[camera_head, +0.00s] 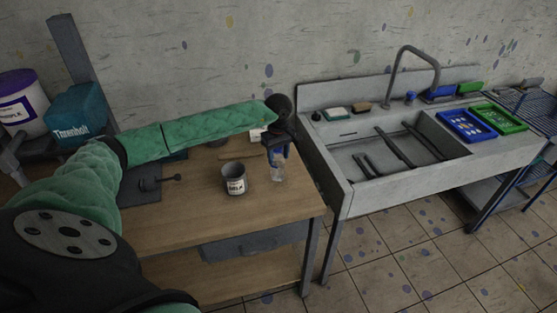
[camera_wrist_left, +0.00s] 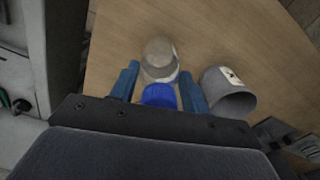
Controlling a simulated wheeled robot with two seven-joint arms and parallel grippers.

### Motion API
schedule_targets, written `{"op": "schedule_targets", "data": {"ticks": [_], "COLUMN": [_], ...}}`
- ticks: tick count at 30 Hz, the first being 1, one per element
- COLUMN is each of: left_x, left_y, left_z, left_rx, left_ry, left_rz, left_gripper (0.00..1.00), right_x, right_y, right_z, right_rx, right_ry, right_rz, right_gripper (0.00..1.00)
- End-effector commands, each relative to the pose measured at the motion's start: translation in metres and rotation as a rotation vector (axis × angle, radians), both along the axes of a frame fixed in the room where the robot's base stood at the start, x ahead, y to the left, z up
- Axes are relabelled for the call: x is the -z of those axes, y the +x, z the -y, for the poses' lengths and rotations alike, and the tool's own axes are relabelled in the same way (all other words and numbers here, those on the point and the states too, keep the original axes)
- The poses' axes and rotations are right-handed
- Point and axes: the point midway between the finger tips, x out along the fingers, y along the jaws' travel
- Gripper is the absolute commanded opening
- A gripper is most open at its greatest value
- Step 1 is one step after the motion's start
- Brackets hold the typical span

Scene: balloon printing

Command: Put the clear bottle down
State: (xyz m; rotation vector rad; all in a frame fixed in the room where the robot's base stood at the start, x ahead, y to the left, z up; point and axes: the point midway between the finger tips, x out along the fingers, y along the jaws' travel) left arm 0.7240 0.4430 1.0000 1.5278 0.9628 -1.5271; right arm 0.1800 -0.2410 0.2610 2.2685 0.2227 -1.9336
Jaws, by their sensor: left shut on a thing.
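The clear bottle (camera_head: 278,171) is at the right end of the wooden table (camera_head: 210,224). It is see-through, and its blue cap (camera_wrist_left: 159,95) shows in the left wrist view, with the clear body (camera_wrist_left: 160,58) beyond it. My left gripper (camera_head: 278,154) is shut on the bottle near its top, with one blue finger on each side. The bottle looks upright over the table top; I cannot tell whether its base touches the wood. My right gripper is not in view.
A grey labelled can (camera_head: 234,179) stands just left of the bottle. A metal sink (camera_head: 395,150) with blue (camera_head: 466,126) and green (camera_head: 498,118) trays adjoins on the right. A teal box (camera_head: 82,112) and a white-and-purple bucket (camera_head: 22,101) are at far left. The table front is clear.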

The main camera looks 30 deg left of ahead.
Motion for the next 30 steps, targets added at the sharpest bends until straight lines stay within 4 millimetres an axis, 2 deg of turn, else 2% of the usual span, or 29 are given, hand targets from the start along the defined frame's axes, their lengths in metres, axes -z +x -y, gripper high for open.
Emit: {"op": "schedule_targets", "data": {"ticks": [5, 18, 19, 21, 22, 30], "left_x": [0.022, 0.024, 0.024, 0.024, 0.024, 0.024], "left_y": [0.0, 0.0, 0.0, 0.0, 0.0, 0.0], "left_z": [0.001, 0.0, 0.001, 0.0, 0.0, 0.0], "left_rx": [0.001, 0.001, 0.001, 0.001, 0.001, 0.001], "left_ry": [-0.002, 0.0, 0.0, 0.0, 0.0, 0.0], "left_rz": [-0.001, 0.001, 0.0, 0.0, 0.0, 0.0], "left_gripper": [0.07, 0.07, 0.5, 0.64, 0.69, 0.69], "right_x": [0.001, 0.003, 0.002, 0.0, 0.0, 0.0], "right_y": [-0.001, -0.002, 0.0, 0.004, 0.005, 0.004], "right_z": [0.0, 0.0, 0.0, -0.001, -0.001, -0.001], "right_rx": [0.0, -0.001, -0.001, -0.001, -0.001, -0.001], "right_ry": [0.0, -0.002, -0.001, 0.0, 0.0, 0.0], "right_rz": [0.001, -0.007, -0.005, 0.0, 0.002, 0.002], "right_gripper": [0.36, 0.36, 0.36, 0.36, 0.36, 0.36]}}
